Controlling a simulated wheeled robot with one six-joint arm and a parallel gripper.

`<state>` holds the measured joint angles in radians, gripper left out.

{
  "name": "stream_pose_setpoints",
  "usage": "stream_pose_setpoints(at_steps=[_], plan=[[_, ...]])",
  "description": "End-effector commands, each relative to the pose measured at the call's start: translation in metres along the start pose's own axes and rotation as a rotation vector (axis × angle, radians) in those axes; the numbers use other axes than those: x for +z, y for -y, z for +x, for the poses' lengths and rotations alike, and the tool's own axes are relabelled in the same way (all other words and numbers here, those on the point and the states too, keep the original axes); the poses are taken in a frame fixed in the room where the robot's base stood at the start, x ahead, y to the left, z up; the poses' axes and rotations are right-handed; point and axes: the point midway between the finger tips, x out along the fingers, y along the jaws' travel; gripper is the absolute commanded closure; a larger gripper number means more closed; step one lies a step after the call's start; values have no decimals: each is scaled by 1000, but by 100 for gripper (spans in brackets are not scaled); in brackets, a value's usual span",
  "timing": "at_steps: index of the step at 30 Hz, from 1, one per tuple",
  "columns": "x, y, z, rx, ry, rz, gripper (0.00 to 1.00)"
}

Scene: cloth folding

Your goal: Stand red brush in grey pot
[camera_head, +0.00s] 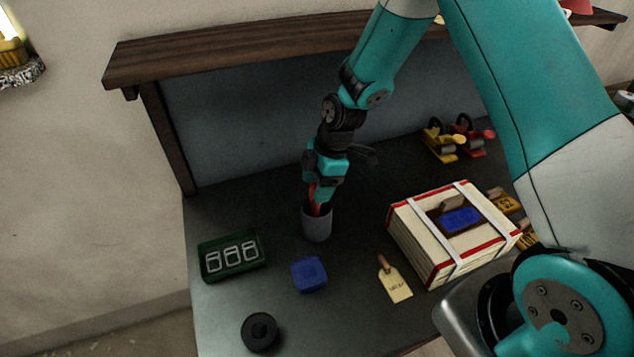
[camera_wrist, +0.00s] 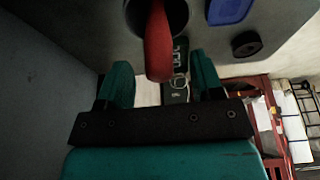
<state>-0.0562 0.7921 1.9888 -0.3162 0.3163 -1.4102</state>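The grey pot (camera_head: 317,224) stands on the dark bench, left of the crate. The red brush (camera_head: 319,209) stands in the pot with its handle upward; its lower part is hidden inside. My gripper (camera_head: 318,190) is just above the pot, around the upper handle. In the wrist view the red handle (camera_wrist: 158,42) lies between the fingers of my gripper (camera_wrist: 159,65), with a visible gap on each side. The fingers are open. The rim of the pot (camera_wrist: 184,27) shows behind the handle.
A green box (camera_head: 233,269), a blue block (camera_head: 309,286) and a black ring (camera_head: 259,345) lie to the left and front. A cream crate (camera_head: 415,239) and a tag (camera_head: 396,289) are to the right. A wooden shelf (camera_head: 230,52) overhangs the back.

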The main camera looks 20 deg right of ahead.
Motion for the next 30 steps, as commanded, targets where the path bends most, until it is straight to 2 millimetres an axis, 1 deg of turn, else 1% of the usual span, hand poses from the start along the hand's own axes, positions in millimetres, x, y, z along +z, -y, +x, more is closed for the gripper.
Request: stream_pose_setpoints(at_steps=[5, 8, 11, 21, 24, 27, 30], plan=[[0, 0, -2, 0, 0, 0, 40], [0, -1, -12, 4, 0, 0, 40], [1, -1, -30, 6, 0, 0, 40], [1, -1, -117, 8, 0, 0, 40], [1, -1, -138, 5, 0, 0, 40], [1, -1, -156, 5, 0, 1, 40], [1, 0, -166, 2, 0, 0, 40]])
